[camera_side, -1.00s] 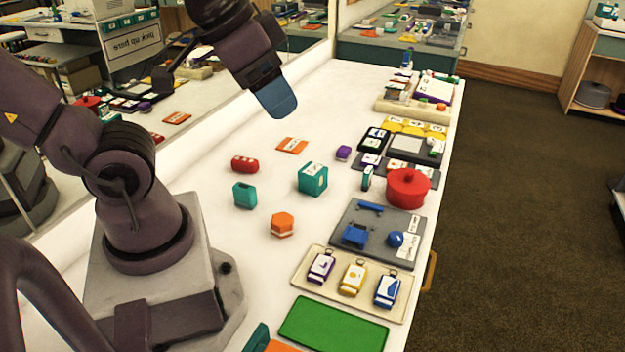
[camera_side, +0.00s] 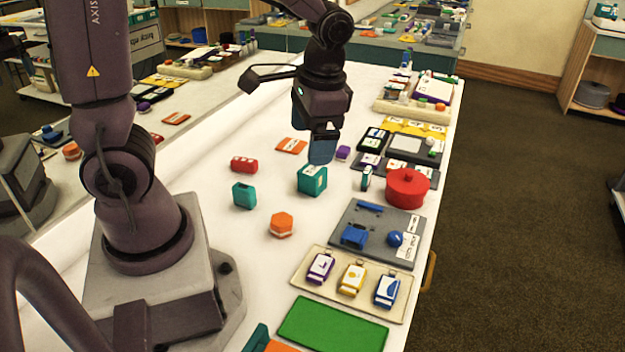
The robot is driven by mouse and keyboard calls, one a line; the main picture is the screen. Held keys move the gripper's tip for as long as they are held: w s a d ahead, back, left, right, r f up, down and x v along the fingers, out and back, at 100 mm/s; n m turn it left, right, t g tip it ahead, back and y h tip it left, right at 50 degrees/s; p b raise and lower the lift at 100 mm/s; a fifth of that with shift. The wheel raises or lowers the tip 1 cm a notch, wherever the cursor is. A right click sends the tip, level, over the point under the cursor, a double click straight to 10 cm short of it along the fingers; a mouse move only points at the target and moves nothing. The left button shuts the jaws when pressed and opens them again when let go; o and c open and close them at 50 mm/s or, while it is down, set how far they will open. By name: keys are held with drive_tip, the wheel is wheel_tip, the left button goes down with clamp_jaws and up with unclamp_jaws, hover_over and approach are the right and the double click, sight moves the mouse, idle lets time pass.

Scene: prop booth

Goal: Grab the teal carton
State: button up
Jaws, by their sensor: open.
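A teal carton (camera_side: 311,184), box-shaped with a white label on top, stands on the white table near its middle. A smaller teal piece (camera_side: 243,196) stands to its left. My gripper (camera_side: 321,158) points down just above or behind the carton, and its blue finger overlaps the carton's far top edge in the picture. I cannot tell whether it touches the carton. My gripper is open and holds nothing visible; only one finger shows clearly.
A red block (camera_side: 244,164), an orange card (camera_side: 291,146), an orange hexagonal piece (camera_side: 281,225) and a purple cube (camera_side: 343,153) lie around the carton. A red pot (camera_side: 407,188) and a grey tray (camera_side: 355,213) are to the right.

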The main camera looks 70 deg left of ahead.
sight(309, 169)
drive_tip(key=w+a+f+m+g+y, duration=0.2)
drive_tip(key=a+f+g+y, duration=0.1)
drive_tip(key=a+f, duration=0.2)
drive_tip(key=w+a+f+m+g+y, duration=0.2)
drive_tip(key=a+f+m+g+y, duration=0.1)
drive_tip(key=a+f, duration=0.3)
drive_tip(key=w+a+f+m+g+y, duration=0.2)
drive_tip(key=a+f+m+g+y, duration=0.1)
drive_tip(key=a+f+y, duration=0.2)
drive_tip(key=shift+w+a+f, duration=0.15)
drive_tip(key=shift+a+f, duration=0.3)
drive_tip(key=shift+f, duration=0.35)
drive_tip(key=w+r+m+y, duration=0.1)
drive_tip(key=w+r+y, duration=0.1)
drive_tip(key=shift+w+a+r+m, duration=0.35)
drive_tip(key=shift+a+m, duration=0.05)
drive_tip(key=shift+s+f, duration=0.1)
drive_tip(key=shift+f, duration=0.05)
wheel_tip(309, 169, down, 7)
drive_tip(key=shift+s, duration=0.1)
drive_tip(key=shift+r+x, duration=0.1)
drive_tip(key=shift+x, duration=0.65)
drive_tip(key=shift+r+x, duration=0.15)
drive_tip(key=shift+x, duration=0.55)
drive_tip(key=c, duration=1.1)
